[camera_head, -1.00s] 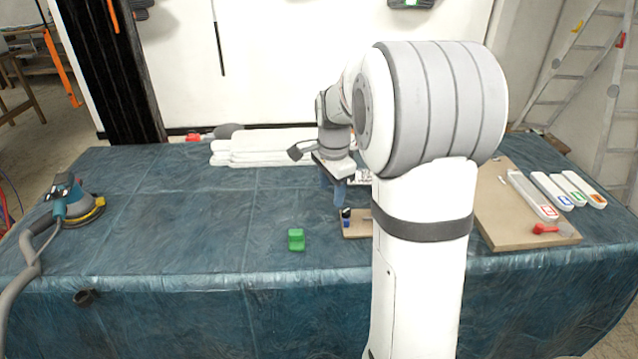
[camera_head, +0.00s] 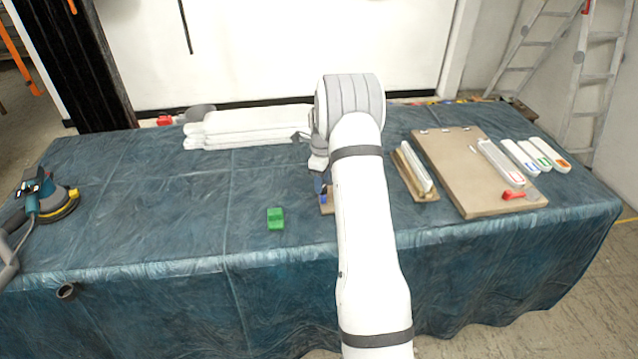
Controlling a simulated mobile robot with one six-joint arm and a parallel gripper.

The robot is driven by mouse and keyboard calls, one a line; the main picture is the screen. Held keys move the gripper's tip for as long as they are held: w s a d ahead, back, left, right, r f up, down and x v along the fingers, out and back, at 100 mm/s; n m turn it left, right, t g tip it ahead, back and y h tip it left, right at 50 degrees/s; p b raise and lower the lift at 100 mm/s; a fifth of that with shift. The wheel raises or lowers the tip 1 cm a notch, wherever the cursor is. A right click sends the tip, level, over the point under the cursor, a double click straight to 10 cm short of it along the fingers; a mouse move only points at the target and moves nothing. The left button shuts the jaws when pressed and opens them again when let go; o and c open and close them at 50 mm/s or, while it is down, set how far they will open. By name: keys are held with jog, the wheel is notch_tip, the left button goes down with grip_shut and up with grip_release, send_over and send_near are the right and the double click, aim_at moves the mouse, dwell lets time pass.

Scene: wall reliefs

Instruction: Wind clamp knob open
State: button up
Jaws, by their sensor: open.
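My gripper (camera_head: 319,182) points down at the middle of the table, just left of my white arm. It is small in the picture and partly covered by the arm. It is open. Just below it are a small blue part (camera_head: 323,196) and the left end of a small wooden board (camera_head: 326,208). The blue part appears to belong to the clamp. Most of the clamp and board is hidden behind my arm, and the knob cannot be made out clearly. I cannot tell whether the fingers touch it.
A green block (camera_head: 275,218) lies left of the board. White folded pieces (camera_head: 250,130) lie behind. Right of my arm are a wooden piece with a white strip (camera_head: 413,172) and a large board (camera_head: 455,180). A sander (camera_head: 48,200) stands at far left. The left-middle table is clear.

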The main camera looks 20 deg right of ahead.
jog(key=shift+f, duration=0.95)
jog(key=shift+c, duration=0.2)
